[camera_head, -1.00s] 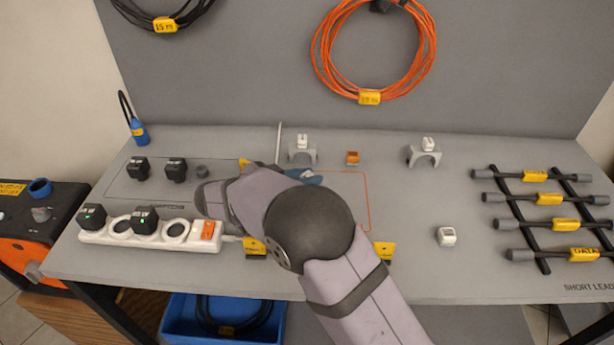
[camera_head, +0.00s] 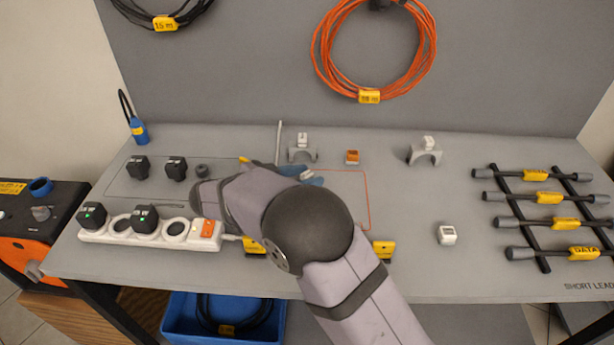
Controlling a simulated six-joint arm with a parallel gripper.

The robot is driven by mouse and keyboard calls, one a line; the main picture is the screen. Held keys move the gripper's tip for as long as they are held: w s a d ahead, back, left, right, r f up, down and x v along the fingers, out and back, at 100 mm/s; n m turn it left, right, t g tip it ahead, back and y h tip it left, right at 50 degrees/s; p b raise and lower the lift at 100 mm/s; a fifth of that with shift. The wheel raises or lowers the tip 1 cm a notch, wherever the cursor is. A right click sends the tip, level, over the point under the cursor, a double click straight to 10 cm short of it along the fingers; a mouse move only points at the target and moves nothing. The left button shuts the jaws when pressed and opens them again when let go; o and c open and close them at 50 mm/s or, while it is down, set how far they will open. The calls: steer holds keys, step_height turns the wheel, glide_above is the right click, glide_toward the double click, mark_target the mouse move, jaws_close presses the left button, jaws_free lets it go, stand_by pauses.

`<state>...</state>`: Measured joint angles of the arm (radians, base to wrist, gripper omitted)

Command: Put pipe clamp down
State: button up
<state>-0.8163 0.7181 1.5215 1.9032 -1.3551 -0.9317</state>
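My arm covers the middle of the bench and hides most of my gripper. A blue piece (camera_head: 316,181) with a small pale part (camera_head: 307,175) pokes out behind my arm's dark round joint, at the left of an orange-outlined area (camera_head: 369,200). I cannot tell whether this is the pipe clamp or part of my gripper, or whether it touches the bench. My gripper's fingers and anything between them cannot be made out. Two grey arch-shaped pieces with white tops stand at the back, one left (camera_head: 302,152) and one right (camera_head: 424,153).
A white power strip (camera_head: 160,236) with black plugs lies front left. A small orange-topped block (camera_head: 352,157) sits at the back, a white block (camera_head: 447,235) right of centre. Short leads lie on a black rack (camera_head: 530,215) at right. The bench right of the outline is mostly clear.

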steer(key=b+v, duration=0.1)
steer(key=v, duration=1)
steer(key=w+d+r+n+t+y+p, duration=0.25)
steer(key=w+r+y+p, duration=0.25)
steer(key=w+r+p, duration=0.3)
steer(key=w+d+r+n+t+y+p, duration=0.25)
steer(key=w+r+y+p, duration=0.3)
steer(key=r, duration=0.35)
steer(key=s+d+f+n+g+p, duration=0.1)
steer(key=s+d+g+p, duration=0.4)
steer(key=s, duration=0.6)
steer(key=s+d+f+n+g+p, duration=0.1)
steer(key=s+d+g+p, duration=0.3)
steer(key=s+d, duration=0.5)
steer(key=s+d+f+n+g+p, duration=0.2)
steer(key=s+d+g+p, duration=0.3)
steer(key=s, duration=0.8)
steer(key=shift+s+d+g+h+p, duration=0.3)
steer(key=shift+s+d+h+p, duration=0.15)
steer(key=shift+d, duration=0.5)
steer(key=shift+o, duration=0.5)
steer(key=shift+w, duration=0.1)
